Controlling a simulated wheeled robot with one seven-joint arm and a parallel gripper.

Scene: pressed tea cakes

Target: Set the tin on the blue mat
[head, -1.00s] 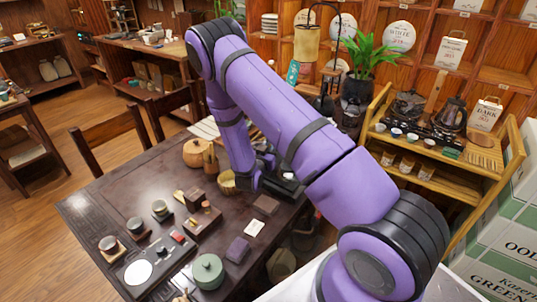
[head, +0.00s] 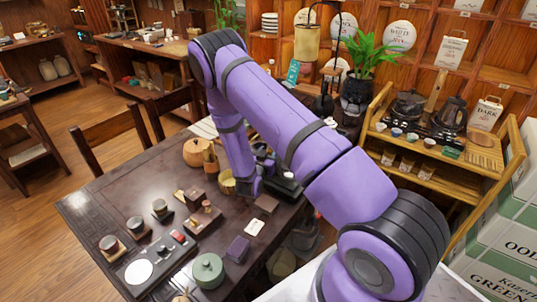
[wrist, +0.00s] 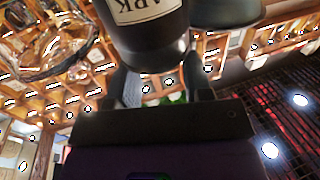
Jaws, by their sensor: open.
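A dark cylindrical tin (wrist: 145,45) with a pale label, its letters partly cut off, fills the top middle of the wrist view. My gripper (wrist: 162,88) is open, with its two dark fingers apart just below the tin in that picture. I cannot tell whether either finger touches it. In the head view my gripper (head: 250,186) is low over the right side of the dark table, and my arm hides part of that area. A small bluish-purple square (head: 238,249) lies near the table's front right edge; I cannot tell whether it is the blue mat.
A green lidded jar (head: 208,271), a dark tray (head: 155,263) and several cups stand on the table's front and left. An orange pot (head: 197,152) stands behind my gripper. A wooden shelf stand (head: 440,165) with teaware is to the right. The table's left part is fairly clear.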

